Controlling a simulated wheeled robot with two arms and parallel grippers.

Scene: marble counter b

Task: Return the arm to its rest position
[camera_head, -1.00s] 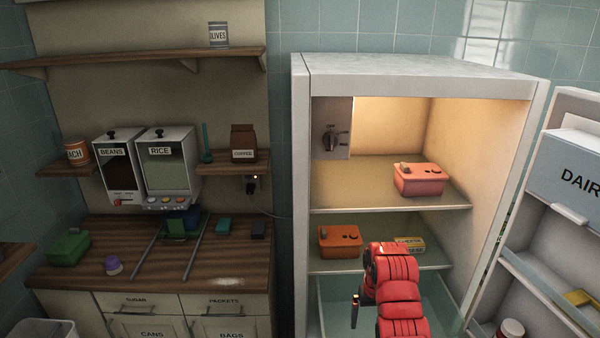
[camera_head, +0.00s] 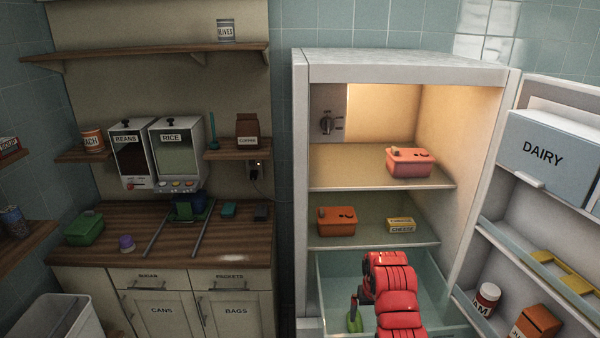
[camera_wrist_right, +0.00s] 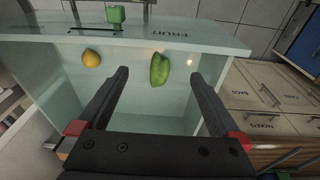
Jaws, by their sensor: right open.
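My right arm, red in the head view, reaches into the open fridge (camera_head: 304,180) above its clear lower drawer (camera_head: 335,272). In the right wrist view my right gripper (camera_wrist_right: 158,80) is open, its two dark fingers spread apart with nothing between them touching either one. A green pepper (camera_wrist_right: 159,69) lies in the drawer, beyond the fingers and apart from them. A green shape beside my arm in the head view (camera_head: 354,320) looks like the same pepper. A yellow lemon (camera_wrist_right: 91,58) lies in the drawer to its left.
The drawer's front wall (camera_wrist_right: 205,40) reads FRUIT. Orange tubs stand on the upper (camera_head: 410,164) and lower (camera_head: 336,222) shelves, with a cheese box (camera_head: 400,225) beside the lower one. The open fridge door (camera_head: 500,215) stands to the right. A wooden counter (camera_head: 235,245) is at left.

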